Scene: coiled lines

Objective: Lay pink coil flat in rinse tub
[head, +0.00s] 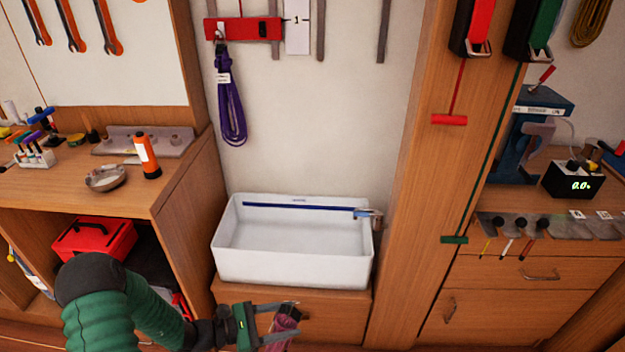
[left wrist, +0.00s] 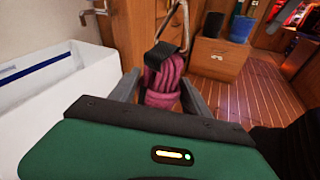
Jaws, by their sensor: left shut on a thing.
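The pink coil (head: 284,329) hangs in my left gripper (head: 283,319), below and in front of the tub in the head view. The left wrist view shows the pink coil (left wrist: 164,80) between the two fingers, with a black strap and a metal hook or ring at its top. My left gripper (left wrist: 162,92) is shut on it. The rinse tub (head: 295,270) is a white rectangular basin on a wooden cabinet, and its inside looks empty. It also shows at the left of the left wrist view (left wrist: 75,93). My right gripper is not in view.
A blue bar (head: 300,207) runs along the tub's back, with a metal fitting (head: 369,213) at its right. A purple coil (head: 231,115) hangs above on a red holder (head: 243,29). A wooden post (head: 415,170) stands right of the tub; a wooden bench (head: 165,195) stands left.

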